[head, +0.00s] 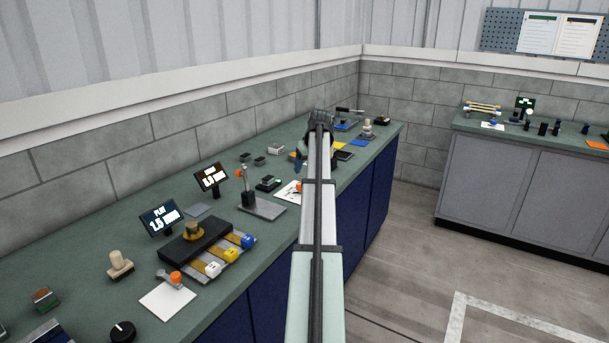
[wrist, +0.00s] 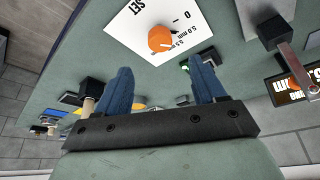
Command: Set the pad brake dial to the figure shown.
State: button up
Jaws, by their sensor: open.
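An orange dial knob (wrist: 161,38) sits on a white card (wrist: 135,22) printed "SET", "0" and a figure in mm. In the head view, the card (head: 287,194) lies on the green bench, partly hidden by my arm. My gripper (wrist: 163,84) is open, its two blue fingers apart and empty. The knob appears beyond the fingertips, apart from them. My gripper (head: 300,155) is mostly hidden behind my arm in the head view.
Another display (head: 160,218) reads "PLAY 1.5 mm". A grey stand (head: 262,207) with an upright post is left of the card.

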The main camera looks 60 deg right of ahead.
jog(key=shift+v, duration=1.25)
jog(key=s+d+f+m+g+h, duration=0.2)
jog(key=s+d+f, duration=0.2)
jog(key=s+f, duration=1.1)
jog(key=a+f, duration=0.4)
jog(key=f, duration=0.7)
jog(key=w+a+f+n+g+y, duration=0.15)
jog(key=a+f+y, duration=0.25)
jog(key=a+f, duration=1.1)
jog(key=w+a+f+g+y, duration=0.1)
jog(key=w+a+f+y, duration=0.3)
jog(key=a+f, duration=1.1)
jog(key=s+a+f+n+g+h, duration=0.1)
jog(key=s+a, duration=0.4)
jog(key=a, duration=1)
jog(key=s+a+f+n+g+h, duration=0.1)
jog(key=s+a+f+n+g, duration=0.2)
jog(key=a, duration=1.2)
jog(key=s+a+f+n+g+h, duration=0.1)
jog(key=s+a, duration=0.6)
jog(key=a, duration=0.8)
notch_tip(320, 180, down, 3)
jog(key=shift+s+a+r+n+g+h, duration=0.15)
jog(key=shift+s+r+n+g+h, duration=0.1)
jog(key=shift+n+g+h, duration=0.25)
